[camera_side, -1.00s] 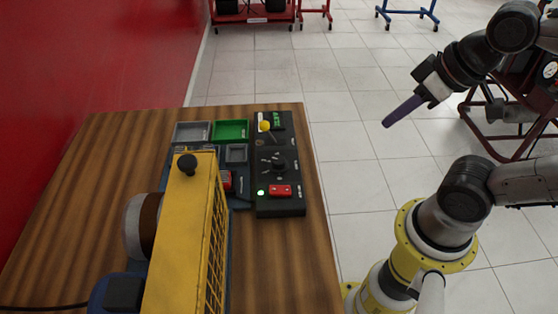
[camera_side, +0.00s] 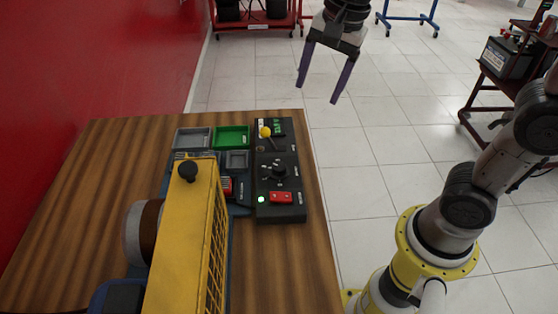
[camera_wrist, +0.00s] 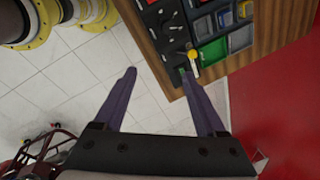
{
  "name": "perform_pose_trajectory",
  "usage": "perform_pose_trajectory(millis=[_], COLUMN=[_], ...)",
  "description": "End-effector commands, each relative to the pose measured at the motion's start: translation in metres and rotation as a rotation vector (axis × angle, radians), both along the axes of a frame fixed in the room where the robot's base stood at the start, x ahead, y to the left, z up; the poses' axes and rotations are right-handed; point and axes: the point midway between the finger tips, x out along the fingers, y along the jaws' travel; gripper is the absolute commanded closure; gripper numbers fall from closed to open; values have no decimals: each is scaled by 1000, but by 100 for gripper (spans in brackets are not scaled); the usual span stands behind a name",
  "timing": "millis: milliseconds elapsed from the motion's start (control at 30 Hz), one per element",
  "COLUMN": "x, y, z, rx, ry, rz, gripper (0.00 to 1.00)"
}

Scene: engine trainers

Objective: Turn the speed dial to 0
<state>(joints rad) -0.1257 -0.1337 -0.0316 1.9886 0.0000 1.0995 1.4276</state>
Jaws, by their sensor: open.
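The speed dial (camera_side: 278,171) is a black knob with small pale marks around it, in the middle of the black control panel (camera_side: 290,214) on the table's right side. I cannot read where it points. It also shows in the wrist view (camera_wrist: 170,25). My gripper (camera_side: 317,94) is open and empty, its two purple fingers pointing down. It hangs in the air beyond the table's far right corner, well apart from the dial. In the wrist view the fingers (camera_wrist: 158,72) are spread, with one near the panel's edge in the picture.

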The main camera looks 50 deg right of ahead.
Motion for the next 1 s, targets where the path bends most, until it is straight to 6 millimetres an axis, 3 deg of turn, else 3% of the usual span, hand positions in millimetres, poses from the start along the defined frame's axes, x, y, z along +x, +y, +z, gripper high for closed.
perform_pose_trajectory(millis=[100, 300, 667, 1000], x=[32, 59, 59, 58], y=[17, 38, 45, 44], z=[-22, -58, -96, -162], rx=[5, -16, -28, -28], ry=[86, 178, 222, 223], rz=[-57, -26, -7, -7], gripper=[27, 27, 27, 27])
